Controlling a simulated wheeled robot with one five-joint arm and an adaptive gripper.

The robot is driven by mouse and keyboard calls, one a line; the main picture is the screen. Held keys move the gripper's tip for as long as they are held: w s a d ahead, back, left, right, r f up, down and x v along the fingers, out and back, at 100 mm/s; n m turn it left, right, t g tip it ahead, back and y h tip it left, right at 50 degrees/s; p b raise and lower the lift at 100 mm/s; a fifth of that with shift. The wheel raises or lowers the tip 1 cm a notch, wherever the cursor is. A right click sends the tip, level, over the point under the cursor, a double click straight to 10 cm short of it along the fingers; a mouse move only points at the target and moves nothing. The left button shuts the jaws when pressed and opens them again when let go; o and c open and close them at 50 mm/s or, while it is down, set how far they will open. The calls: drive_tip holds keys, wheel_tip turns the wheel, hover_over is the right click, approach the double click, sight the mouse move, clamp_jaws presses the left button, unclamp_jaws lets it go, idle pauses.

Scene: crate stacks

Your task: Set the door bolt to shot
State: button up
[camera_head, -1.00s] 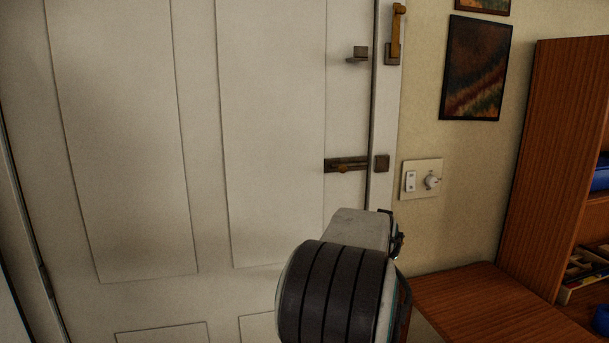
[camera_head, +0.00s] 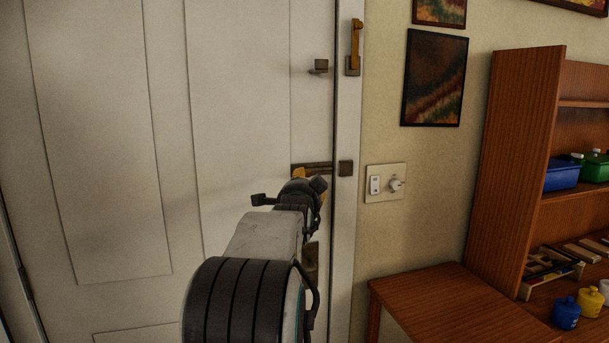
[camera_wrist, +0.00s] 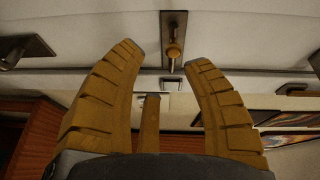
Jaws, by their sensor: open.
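The door bolt (camera_head: 316,166) is a dark horizontal plate with a rod on the white door (camera_head: 240,90), near its right edge. Its keeper (camera_head: 345,168) is a small dark block on the frame. I see no bar across the gap between them. In the wrist view the bolt (camera_wrist: 173,22) points down the picture with a brass knob (camera_wrist: 175,51) on it. My gripper (camera_wrist: 165,56) is open; its two yellow fingers point at the bolt, with the knob between the tips in the picture. Contact cannot be told. In the head view my wrist hides part of the bolt.
A dark bracket (camera_head: 318,67) sits above the bolt, and a brass latch (camera_head: 355,45) is on the frame. A switch plate (camera_head: 385,183) is on the wall. A wooden desk (camera_head: 450,305) and shelf (camera_head: 515,150) stand at the right.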

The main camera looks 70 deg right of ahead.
sight(308, 174)
drive_tip(key=shift+w+d+r+m+h+p, duration=0.1)
drive_tip(key=shift+w+d+r+m+p, duration=0.3)
drive_tip(key=shift+d, duration=0.8)
drive_tip(key=shift+w+d+r+m+h+p, duration=0.15)
drive_tip(key=shift+d+m+p, duration=0.45)
drive_tip(key=shift+d, duration=0.6)
drive_tip(key=shift+w+d+r+m+h+p, duration=0.2)
drive_tip(key=shift+d+m+p, duration=0.3)
drive_tip(key=shift+d, duration=0.7)
drive_tip(key=shift+c, duration=0.3)
drive_tip(key=shift+f, duration=0.1)
clamp_jaws()
drive_tip(key=shift+y, duration=0.25)
